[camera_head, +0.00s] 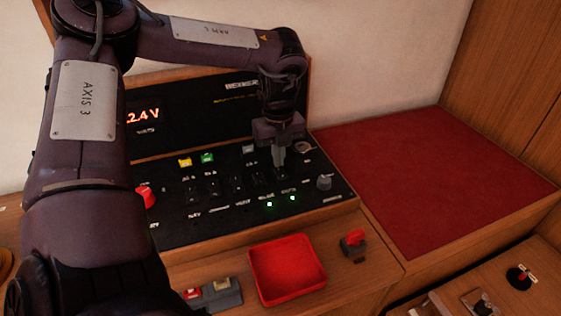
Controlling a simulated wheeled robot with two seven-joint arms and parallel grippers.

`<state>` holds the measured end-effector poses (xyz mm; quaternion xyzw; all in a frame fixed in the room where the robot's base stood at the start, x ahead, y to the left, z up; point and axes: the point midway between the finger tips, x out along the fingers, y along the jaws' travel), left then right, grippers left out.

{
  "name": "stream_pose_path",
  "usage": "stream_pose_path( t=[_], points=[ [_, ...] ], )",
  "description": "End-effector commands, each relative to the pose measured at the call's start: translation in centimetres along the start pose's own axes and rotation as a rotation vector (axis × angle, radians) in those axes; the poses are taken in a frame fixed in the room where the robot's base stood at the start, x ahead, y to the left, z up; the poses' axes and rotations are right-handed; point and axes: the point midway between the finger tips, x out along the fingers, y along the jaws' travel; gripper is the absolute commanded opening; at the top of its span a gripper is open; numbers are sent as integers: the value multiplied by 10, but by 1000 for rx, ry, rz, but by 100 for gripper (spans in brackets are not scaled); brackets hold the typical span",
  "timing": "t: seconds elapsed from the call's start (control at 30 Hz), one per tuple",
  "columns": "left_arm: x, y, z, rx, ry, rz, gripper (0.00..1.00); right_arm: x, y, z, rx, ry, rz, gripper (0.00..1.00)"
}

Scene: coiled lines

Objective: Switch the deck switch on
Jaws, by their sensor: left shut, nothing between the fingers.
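The black switch panel (222,211) slopes in a wooden console, with a row of several small dark toggle switches across its middle. The labels are too small to read, so I cannot tell which is the deck switch. My left gripper (279,172) points down with its fingers shut and empty, right at the rightmost switch of the row. The fingers partly hide that switch; I cannot tell whether they touch it. My right gripper is out of view.
A grey knob (323,182) is right of the gripper, a red knob (145,196) at the panel's left. Behind stands a display panel with a lit readout (143,115). The red mat (430,170) is clear.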

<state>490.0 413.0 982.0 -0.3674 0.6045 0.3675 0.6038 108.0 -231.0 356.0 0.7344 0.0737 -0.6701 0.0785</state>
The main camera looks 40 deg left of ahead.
Motion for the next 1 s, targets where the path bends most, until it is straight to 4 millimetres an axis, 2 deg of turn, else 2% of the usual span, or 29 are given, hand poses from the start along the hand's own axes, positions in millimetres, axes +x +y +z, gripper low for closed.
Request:
stream_pose_path(
  t=[0.03, 0.6, 1.0],
  points=[
    [-8, 0, 0, 0, -1, -1, 0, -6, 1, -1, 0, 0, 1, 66],
    [-54, 0, 0, 0, -1, -1, 0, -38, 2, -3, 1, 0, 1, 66],
    [-57, 0, 0, 0, 0, 0, 0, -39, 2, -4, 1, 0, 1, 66]
  ],
)
